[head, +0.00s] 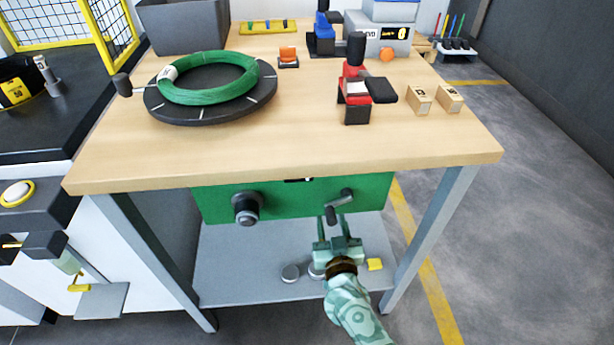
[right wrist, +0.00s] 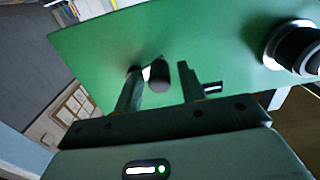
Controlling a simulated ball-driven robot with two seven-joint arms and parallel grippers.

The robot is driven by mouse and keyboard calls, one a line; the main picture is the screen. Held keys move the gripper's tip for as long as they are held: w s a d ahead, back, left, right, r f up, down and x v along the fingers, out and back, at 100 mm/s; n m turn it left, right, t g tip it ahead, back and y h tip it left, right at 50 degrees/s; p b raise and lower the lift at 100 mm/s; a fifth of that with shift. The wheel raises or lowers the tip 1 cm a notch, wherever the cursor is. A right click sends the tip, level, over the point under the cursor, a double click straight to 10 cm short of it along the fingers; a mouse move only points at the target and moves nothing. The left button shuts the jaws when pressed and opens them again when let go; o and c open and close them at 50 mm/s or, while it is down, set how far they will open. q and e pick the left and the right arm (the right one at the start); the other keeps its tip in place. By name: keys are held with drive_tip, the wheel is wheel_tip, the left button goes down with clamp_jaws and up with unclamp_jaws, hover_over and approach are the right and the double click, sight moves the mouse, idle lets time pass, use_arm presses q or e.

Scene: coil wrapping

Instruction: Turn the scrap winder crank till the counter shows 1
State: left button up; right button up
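The scrap winder is a green box (head: 285,202) under the front of the wooden table. Its small dark crank (head: 341,200) is on the right of the front face. In the right wrist view the crank's black handle (right wrist: 159,77) points towards me. My right gripper (head: 333,226) is just below the crank in the head view. In the wrist view the gripper (right wrist: 157,84) is open, and the handle appears between its fingers, nearer the left one; contact cannot be told. A small dark window (right wrist: 213,88) shows beside the right finger; no number is readable. I cannot make out my left gripper.
A black and silver knob (head: 246,207) sticks out left of the crank. The table edge (head: 290,172) overhangs the box. A lower shelf (head: 230,265) and a table leg (head: 430,225) are close by. A green coil (head: 210,90) lies on a dark turntable above.

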use_arm(q)
drive_tip(key=shift+w+d+r+t+p, duration=0.1)
drive_tip(key=shift+w+r+t+p, duration=0.3)
drive_tip(key=shift+w+r+p, duration=1)
use_arm(e)
drive_tip(key=s, duration=0.7)
drive_tip(key=shift+d+r, duration=0.15)
drive_tip(key=shift+r, duration=0.05)
